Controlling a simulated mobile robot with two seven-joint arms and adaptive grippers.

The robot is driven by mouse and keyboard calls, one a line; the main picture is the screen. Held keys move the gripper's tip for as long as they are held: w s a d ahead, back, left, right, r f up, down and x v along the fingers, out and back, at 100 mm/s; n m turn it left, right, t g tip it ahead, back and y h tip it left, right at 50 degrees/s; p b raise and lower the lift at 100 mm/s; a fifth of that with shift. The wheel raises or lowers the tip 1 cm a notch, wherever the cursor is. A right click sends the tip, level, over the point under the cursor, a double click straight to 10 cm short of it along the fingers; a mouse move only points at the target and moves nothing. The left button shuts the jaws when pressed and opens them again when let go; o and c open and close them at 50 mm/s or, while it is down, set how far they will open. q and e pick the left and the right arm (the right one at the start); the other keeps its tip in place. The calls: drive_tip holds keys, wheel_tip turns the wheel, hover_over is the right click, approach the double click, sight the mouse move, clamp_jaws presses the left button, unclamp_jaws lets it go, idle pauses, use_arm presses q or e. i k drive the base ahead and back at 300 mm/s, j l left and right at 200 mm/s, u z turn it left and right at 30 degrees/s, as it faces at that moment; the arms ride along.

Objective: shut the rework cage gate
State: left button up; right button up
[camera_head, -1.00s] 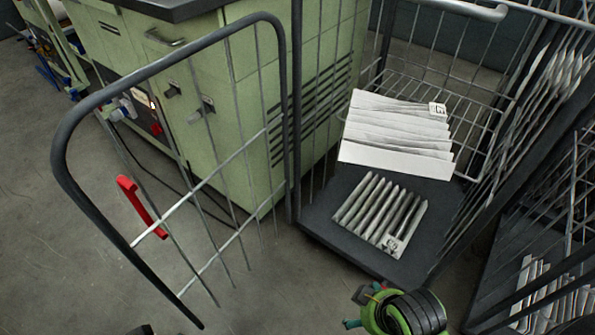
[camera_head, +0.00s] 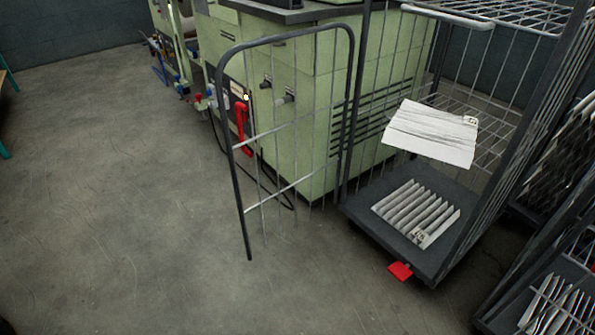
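The rework cage (camera_head: 382,222) stands right of the middle, with a dark base and wire walls. Its gate (camera_head: 232,165), a dark tubular frame with thin wire bars, stands open. It is swung out to the left from the cage's near left post. Neither of my grippers is in view.
A green machine cabinet (camera_head: 305,110) stands behind the gate. A red pedal-like piece (camera_head: 400,271) sits at the cage base's front edge. Another cage with filters (camera_head: 550,303) stands at the right. The grey floor (camera_head: 110,200) at left is clear.

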sight(219, 69)
drive_tip(key=k+z, duration=0.2)
drive_tip(key=z, duration=1.35)
drive_tip(key=j+z, duration=0.15)
drive_tip(key=j, duration=0.35)
drive_tip(key=j+z, duration=0.15)
drive_tip(key=j, duration=0.3)
drive_tip(key=k+j+z, duration=0.1)
drive_tip(key=j, duration=0.35)
drive_tip(key=k+j+z, duration=0.15)
drive_tip(key=j, duration=0.3)
drive_tip(key=k+j, duration=0.1)
drive_tip(key=j, duration=0.35)
drive_tip(key=k+j, duration=0.1)
drive_tip(key=j, duration=0.8)
drive_tip(key=k+j, duration=0.15)
drive_tip(key=j, duration=0.3)
drive_tip(key=k+j, duration=0.1)
drive_tip(key=j, duration=0.35)
